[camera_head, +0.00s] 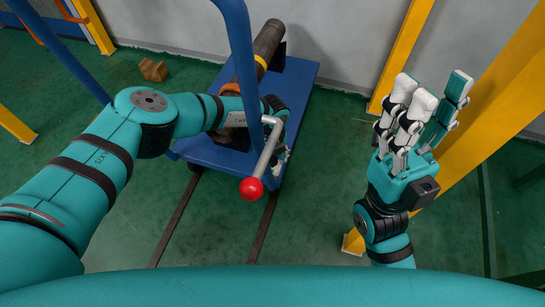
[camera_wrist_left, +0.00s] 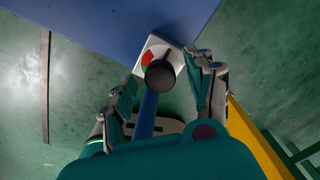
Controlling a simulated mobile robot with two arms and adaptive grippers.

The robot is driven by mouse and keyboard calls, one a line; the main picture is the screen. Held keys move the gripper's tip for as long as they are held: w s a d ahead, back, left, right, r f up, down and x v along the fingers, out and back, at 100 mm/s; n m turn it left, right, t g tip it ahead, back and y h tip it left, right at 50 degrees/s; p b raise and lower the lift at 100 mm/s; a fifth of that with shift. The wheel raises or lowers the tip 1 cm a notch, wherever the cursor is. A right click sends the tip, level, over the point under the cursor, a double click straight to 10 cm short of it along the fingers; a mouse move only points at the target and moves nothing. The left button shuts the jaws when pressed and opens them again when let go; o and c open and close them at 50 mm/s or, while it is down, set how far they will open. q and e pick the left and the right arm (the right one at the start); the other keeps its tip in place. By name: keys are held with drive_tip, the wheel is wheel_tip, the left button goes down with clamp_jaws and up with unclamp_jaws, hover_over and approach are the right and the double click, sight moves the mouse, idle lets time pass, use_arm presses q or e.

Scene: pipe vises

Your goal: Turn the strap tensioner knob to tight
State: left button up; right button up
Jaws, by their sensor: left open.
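The strap tensioner knob (camera_wrist_left: 160,76) is a round black knob on a white plate (camera_wrist_left: 175,52) with a red and green dial sector. A dark pointer extends from the knob toward the plate's upper right, away from the coloured sector. My left gripper (camera_wrist_left: 166,84) is open, its fingers on either side of the knob; contact cannot be told. In the head view, my left gripper (camera_head: 282,142) is at the blue cart's near right side, partly hidden, and the knob cannot be made out. My right gripper (camera_head: 432,92) is raised, open and empty, at the right.
The blue cart (camera_head: 302,85) carries a dark pipe (camera_head: 267,42). A lever with a red ball (camera_head: 251,189) stands close to my left gripper. Blue cart rails (camera_head: 240,50) rise beside my left arm. A yellow post (camera_head: 490,115) stands behind my right gripper. Green floor lies between.

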use_arm(q)
drive_tip(key=shift+c, duration=0.4)
clamp_jaws()
drive_tip(key=shift+m, duration=0.3)
